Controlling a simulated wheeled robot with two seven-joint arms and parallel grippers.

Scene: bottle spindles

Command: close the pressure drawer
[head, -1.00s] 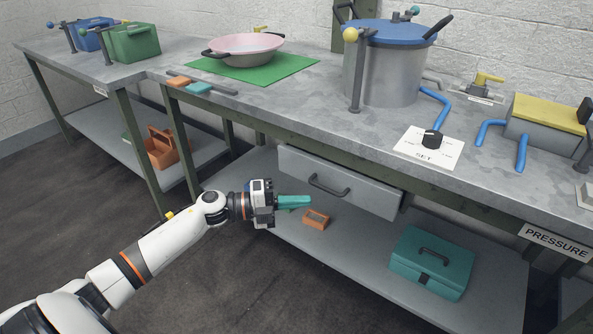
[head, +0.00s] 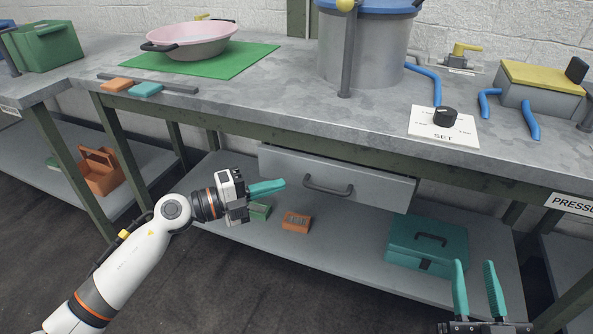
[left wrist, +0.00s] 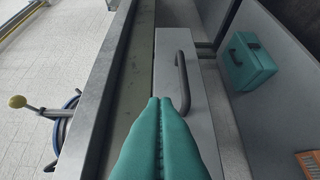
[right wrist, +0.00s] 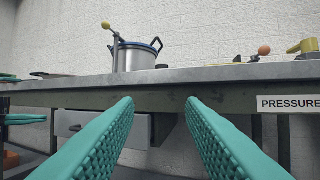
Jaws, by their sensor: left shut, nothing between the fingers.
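The grey pressure drawer (head: 372,186) hangs under the workbench and stands out a little from it. Its dark bar handle (head: 329,187) is on the front panel. My left gripper (head: 283,185) is shut and empty, near the left end of the drawer front; whether it touches cannot be told. In the left wrist view its teal fingers (left wrist: 156,102) are together, pointing at the drawer front (left wrist: 176,60) beside the handle (left wrist: 183,84). My right gripper (head: 474,264) is open and empty at the lower right; the right wrist view shows its fingers (right wrist: 162,100) apart, with the drawer (right wrist: 85,122) partly hidden behind them.
On the bench stand a large pot (head: 375,50), a pink bowl (head: 190,42) on a green mat, and a SET dial (head: 444,117). A PRESSURE label (head: 573,204) marks the bench edge.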

